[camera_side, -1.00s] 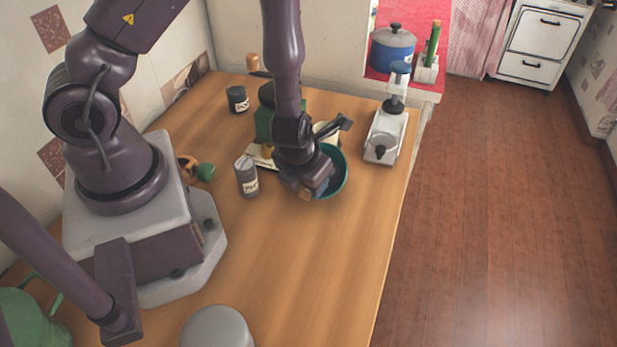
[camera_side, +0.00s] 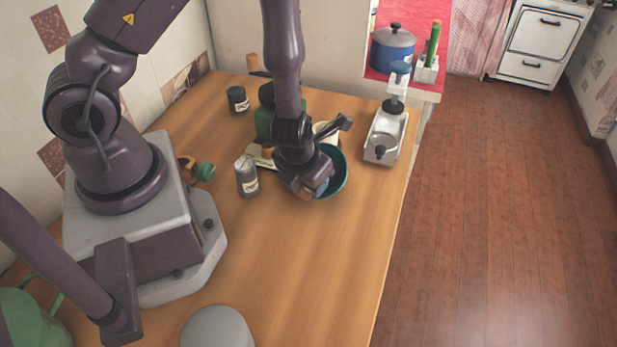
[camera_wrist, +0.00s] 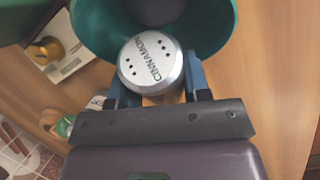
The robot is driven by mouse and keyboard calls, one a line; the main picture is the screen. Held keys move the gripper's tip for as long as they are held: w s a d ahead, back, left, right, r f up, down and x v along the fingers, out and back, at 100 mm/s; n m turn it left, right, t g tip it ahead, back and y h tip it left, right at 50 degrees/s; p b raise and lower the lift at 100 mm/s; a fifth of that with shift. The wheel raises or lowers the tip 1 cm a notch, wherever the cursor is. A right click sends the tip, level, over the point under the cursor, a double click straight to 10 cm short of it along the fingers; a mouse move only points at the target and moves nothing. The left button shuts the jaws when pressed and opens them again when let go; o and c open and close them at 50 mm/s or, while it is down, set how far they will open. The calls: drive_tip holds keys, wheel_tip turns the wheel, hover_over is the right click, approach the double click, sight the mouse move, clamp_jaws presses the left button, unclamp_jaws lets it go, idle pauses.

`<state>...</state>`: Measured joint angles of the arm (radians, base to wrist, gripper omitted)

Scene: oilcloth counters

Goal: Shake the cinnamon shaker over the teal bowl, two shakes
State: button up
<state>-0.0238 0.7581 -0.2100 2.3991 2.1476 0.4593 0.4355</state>
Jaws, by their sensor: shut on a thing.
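The cinnamon shaker (camera_wrist: 150,65) shows in the wrist view as a round metal lid with holes and the word CINNAMON. My gripper (camera_wrist: 155,88) is shut on it, one blue finger on each side. The teal bowl (camera_wrist: 215,25) lies just beyond the shaker, whose lid overlaps the bowl's near rim in that view. In the side view, my gripper (camera_side: 318,190) is over the near left part of the teal bowl (camera_side: 341,172) and hides much of it. The shaker is mostly hidden there.
A grey labelled shaker (camera_side: 247,177) stands left of the bowl, and a dark jar (camera_side: 237,99) stands farther back. A green appliance (camera_side: 264,122) is behind my wrist. A kitchen scale-like device (camera_side: 385,135) stands at the right edge.

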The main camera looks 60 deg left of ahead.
drive_tip(key=shift+r, duration=0.15)
wheel_tip(320, 180, up, 6)
drive_tip(key=shift+f, duration=0.1)
drive_tip(key=shift+a+f+g, duration=0.15)
drive_tip(key=shift+g, duration=0.15)
drive_tip(key=shift+s+g, duration=0.1)
drive_tip(key=shift+g, duration=0.2)
drive_tip(key=shift+g, duration=0.3)
drive_tip(key=shift+s+d+h, duration=0.15)
drive_tip(key=shift+d+h, duration=0.05)
drive_tip(key=shift+h, duration=0.2)
drive_tip(key=shift+f, duration=2.45)
